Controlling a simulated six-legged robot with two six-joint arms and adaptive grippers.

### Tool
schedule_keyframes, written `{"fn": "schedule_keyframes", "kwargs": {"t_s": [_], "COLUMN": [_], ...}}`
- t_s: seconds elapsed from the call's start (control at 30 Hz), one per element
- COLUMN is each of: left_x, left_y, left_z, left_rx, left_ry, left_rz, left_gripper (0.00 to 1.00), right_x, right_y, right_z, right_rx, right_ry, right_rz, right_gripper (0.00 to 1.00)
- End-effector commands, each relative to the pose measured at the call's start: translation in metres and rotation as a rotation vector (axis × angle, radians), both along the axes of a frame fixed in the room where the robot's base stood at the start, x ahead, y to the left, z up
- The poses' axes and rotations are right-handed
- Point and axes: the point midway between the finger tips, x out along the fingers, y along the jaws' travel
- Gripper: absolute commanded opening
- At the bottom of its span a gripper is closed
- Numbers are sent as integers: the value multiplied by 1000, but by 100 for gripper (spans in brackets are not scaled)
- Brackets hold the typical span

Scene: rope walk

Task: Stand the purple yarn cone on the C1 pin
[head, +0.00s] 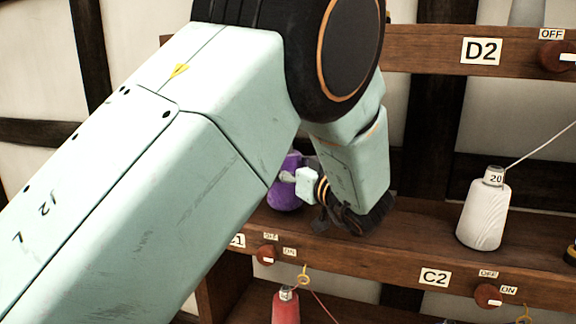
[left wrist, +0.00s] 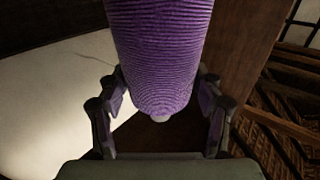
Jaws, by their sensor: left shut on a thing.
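The purple yarn cone (head: 284,196) is at the left of the middle shelf, above the partly hidden C1 label (head: 238,241). My left arm hides much of it. My left gripper (head: 306,183) is shut on the cone from its right side. In the left wrist view the cone (left wrist: 160,55) fills the space between the two fingers of the gripper (left wrist: 158,105). The C1 pin is hidden, and I cannot tell whether the cone's base touches the shelf. My right gripper is not in view.
The middle shelf (head: 400,245) carries a white cone (head: 484,215) marked 20 behind the C2 label (head: 434,277), its thread running up right. A red cone (head: 286,306) stands on the shelf below. The D2 board (head: 430,50) crosses above. Red-brown knobs (head: 266,255) line the shelf edge.

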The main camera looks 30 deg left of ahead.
Motion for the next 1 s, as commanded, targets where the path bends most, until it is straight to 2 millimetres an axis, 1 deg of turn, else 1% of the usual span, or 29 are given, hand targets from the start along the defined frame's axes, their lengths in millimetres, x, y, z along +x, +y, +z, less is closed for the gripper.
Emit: {"fn": "schedule_keyframes", "kwargs": {"t_s": [0.07, 0.63, 1.0], "left_x": [0, 0, -1], "left_y": [0, 0, -1], "left_z": [3, 2, 3], "left_rx": [0, 1, 1], "left_ry": [-1, 0, -2], "left_rz": [0, 0, 0], "left_gripper": [28, 28, 28], "right_x": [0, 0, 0], "right_y": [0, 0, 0], "right_z": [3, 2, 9], "right_rx": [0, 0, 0], "right_ry": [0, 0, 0], "right_rz": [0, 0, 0], "right_gripper": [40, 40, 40]}}
